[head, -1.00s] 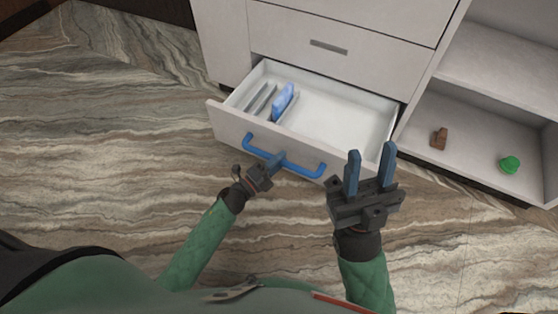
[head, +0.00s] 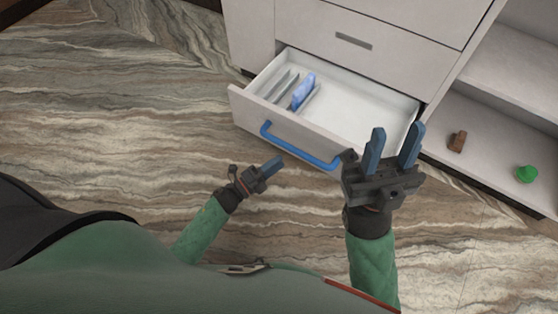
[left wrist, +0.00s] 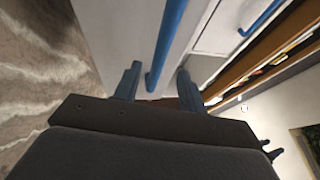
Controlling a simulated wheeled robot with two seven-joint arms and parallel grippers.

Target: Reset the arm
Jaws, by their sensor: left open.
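My left gripper (head: 276,164) is open and empty in the head view, a short way in front of the drawer's blue bar handle (head: 300,148) and apart from it. In the left wrist view the fingers (left wrist: 157,88) are spread, with the blue handle (left wrist: 166,45) beyond and between them. My right gripper (head: 393,148) is open and empty, its two blue fingers spread over the drawer's right front corner in the picture.
The white drawer (head: 355,112) stands pulled out, with dividers and a blue item (head: 303,92) at its left. An open shelf at right holds a brown item (head: 457,141) and a green item (head: 526,174). The marbled floor (head: 130,130) at left is clear.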

